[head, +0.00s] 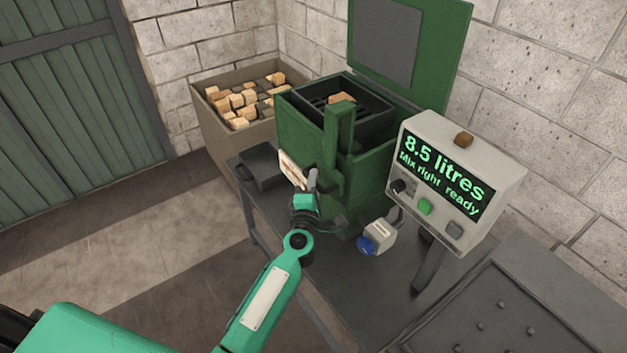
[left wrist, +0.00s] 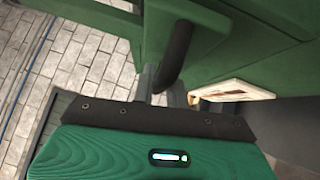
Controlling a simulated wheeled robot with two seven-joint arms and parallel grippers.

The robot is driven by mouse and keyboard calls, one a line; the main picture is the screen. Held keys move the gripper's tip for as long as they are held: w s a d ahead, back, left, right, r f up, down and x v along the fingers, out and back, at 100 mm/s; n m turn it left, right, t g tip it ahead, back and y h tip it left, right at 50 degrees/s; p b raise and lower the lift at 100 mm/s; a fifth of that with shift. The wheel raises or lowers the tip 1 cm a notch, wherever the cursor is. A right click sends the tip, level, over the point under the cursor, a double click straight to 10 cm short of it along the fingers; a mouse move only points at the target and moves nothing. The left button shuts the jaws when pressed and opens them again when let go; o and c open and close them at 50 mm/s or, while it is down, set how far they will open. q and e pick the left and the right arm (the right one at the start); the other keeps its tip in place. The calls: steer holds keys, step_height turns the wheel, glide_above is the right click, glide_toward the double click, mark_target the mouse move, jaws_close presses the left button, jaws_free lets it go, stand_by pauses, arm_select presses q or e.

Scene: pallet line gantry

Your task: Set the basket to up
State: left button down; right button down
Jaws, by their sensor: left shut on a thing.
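The green machine (head: 375,180) stands on a dark bench with its lid (head: 425,45) raised. A black basket (head: 370,118) shows in its open top, with a wooden block (head: 341,98) in it. A green upright (head: 339,140) stands at the machine's front, with a dark handle (head: 334,184) low on it. My left gripper (head: 312,180) is at this handle. In the left wrist view its fingers (left wrist: 160,88) are shut on the dark curved handle (left wrist: 178,50). The basket's lower part is hidden inside the machine. My right gripper is not in view.
A control box (head: 440,180) at the right reads "8.5 litres, Mix right ready". A bin (head: 225,130) of wooden blocks stands behind left. A white and blue valve-like part (head: 378,238) sits near my arm. A pale label plate (head: 292,168) is beside the gripper.

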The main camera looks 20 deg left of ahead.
arm_select(q)
steer(key=shift+r, duration=0.35)
steer(key=c, duration=1.4)
jaws_free()
steer(key=shift+s+f, duration=0.1)
steer(key=shift+f, duration=0.05)
steer(key=shift+s+f, duration=0.1)
steer(key=shift+s, duration=0.1)
steer(key=s+d+f+b, duration=0.1)
steer(key=s+d+b, duration=0.1)
steer(key=s, duration=1.1)
steer(key=shift+f+b, duration=0.25)
steer(key=shift+b, duration=0.15)
